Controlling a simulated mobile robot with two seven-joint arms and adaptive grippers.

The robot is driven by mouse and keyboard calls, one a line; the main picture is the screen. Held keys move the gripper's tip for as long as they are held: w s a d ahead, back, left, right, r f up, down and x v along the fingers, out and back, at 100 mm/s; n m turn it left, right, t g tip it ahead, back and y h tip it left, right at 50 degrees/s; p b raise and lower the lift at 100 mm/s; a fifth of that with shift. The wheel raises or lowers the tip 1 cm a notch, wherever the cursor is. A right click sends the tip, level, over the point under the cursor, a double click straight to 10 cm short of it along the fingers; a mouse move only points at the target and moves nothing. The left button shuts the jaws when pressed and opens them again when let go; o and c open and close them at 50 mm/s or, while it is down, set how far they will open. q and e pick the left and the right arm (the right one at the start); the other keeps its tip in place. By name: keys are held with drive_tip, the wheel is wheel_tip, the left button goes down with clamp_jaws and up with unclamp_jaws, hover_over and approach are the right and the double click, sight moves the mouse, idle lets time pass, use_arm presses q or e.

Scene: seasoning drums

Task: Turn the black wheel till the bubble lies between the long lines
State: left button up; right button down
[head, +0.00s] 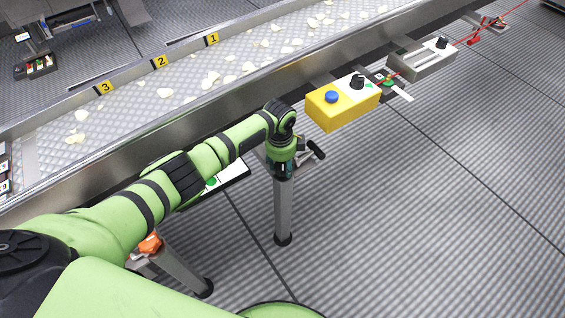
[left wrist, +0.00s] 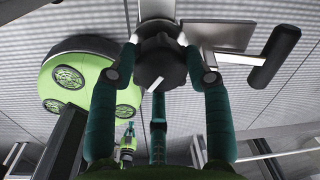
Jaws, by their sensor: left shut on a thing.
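The black wheel (left wrist: 160,62) shows in the middle of the left wrist view, a dark knob with a lobed rim. My left gripper (left wrist: 162,72) is shut on it, with teal fingers on either side and one below. In the head view my left gripper (head: 280,168) points down beside the conveyor edge, at the top of a grey leg (head: 283,212); the wheel is hidden there. The bubble and the long lines cannot be made out in either view. My right gripper is in neither view.
A black crank handle (head: 316,150) sticks out close to the gripper; it also shows in the left wrist view (left wrist: 275,56). The conveyor (head: 160,135) carries pale chips. A yellow control box (head: 340,108) and a grey box (head: 420,62) hang along its edge. Floor at right is clear.

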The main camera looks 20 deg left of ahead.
sight(281, 168)
use_arm(q)
drive_tip(key=shift+s+f, duration=0.1)
drive_tip(key=shift+f, duration=0.05)
drive_tip(key=o, duration=1.1)
drive_tip(key=shift+c, duration=0.2)
drive_tip(key=shift+o, duration=0.4)
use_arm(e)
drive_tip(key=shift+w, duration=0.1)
use_arm(q)
wheel_tip(281, 168, up, 12)
drive_tip(key=shift+s, duration=0.4)
